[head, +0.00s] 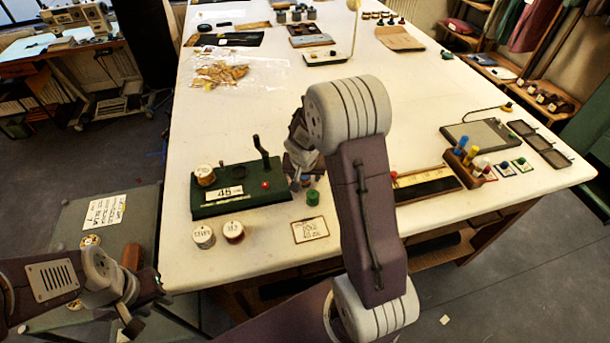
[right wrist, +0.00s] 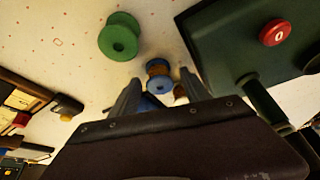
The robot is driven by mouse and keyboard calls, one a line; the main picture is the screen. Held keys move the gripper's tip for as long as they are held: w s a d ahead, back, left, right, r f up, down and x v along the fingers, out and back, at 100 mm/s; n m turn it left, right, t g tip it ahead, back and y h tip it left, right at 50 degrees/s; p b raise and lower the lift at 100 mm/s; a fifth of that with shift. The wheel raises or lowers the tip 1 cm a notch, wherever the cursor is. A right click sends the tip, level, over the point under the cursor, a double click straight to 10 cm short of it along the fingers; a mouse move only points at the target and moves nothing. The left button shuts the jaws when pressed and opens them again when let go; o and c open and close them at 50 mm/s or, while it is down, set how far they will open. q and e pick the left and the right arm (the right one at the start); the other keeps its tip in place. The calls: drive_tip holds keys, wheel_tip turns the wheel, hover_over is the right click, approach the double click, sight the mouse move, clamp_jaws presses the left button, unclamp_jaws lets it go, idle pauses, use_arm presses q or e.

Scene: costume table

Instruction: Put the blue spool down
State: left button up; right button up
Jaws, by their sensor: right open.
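The blue spool (right wrist: 159,84) shows in the right wrist view, with blue flanges and a brownish middle. It lies between the fingertips of my right gripper (right wrist: 160,77), which is open with a finger on either side. I cannot tell whether either finger touches it. In the head view my right gripper (head: 297,172) is low over the table between the dark green board and a green spool (head: 313,198); the arm partly hides this spot. The green spool also shows in the right wrist view (right wrist: 119,37). My left gripper (head: 138,305) is off the table's left corner, its jaws unclear.
The dark green board (head: 240,205) with a post, red button and number card stands left of the right gripper. Two labelled spools (head: 204,237) and a paper card (head: 310,230) lie near the front edge. A wooden rack (head: 463,168) stands to the right.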

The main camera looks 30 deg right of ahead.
drive_tip(key=p+v, duration=0.2)
drive_tip(key=v, duration=1)
drive_tip(key=s+a+f+n+g+y, duration=0.1)
drive_tip(key=s+a+f+n, duration=0.1)
drive_tip(key=s, duration=0.3)
drive_tip(key=s+a+f+n, duration=0.2)
drive_tip(key=s+a, duration=0.1)
drive_tip(key=s, duration=0.2)
drive_tip(key=s+a+f+n+g+y, duration=0.1)
drive_tip(key=s+a+f+n, duration=0.1)
drive_tip(key=s, duration=0.3)
drive_tip(key=shift+a+g+y, duration=0.3)
drive_tip(key=shift+a, duration=0.6)
drive_tip(key=shift+w+d+f, duration=0.1)
drive_tip(key=shift+w+d, duration=0.05)
drive_tip(key=shift+w, duration=0.15)
